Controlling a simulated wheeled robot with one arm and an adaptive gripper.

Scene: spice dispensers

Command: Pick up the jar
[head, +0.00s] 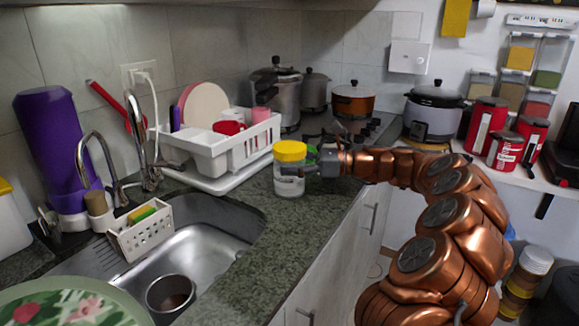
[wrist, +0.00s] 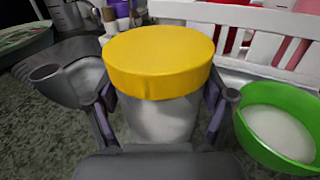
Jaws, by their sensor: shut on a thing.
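The jar (head: 289,170) is clear with a yellow lid and stands upright at the counter, right of the sink. I cannot tell whether its base touches the counter. In the wrist view the jar's yellow lid (wrist: 160,58) fills the middle, with the clear body below it. My gripper (head: 312,166) reaches it from the right. In the wrist view my gripper (wrist: 163,112) has one finger on each side of the jar's body, below the lid, and is shut on it. The jar's lower part is hidden there by my gripper.
A white dish rack (head: 225,150) with plates and cups stands behind the jar. The sink (head: 190,245) lies to the left. A green bowl (wrist: 285,125) is close to the right finger in the wrist view. The granite counter (head: 285,225) in front of the jar is clear.

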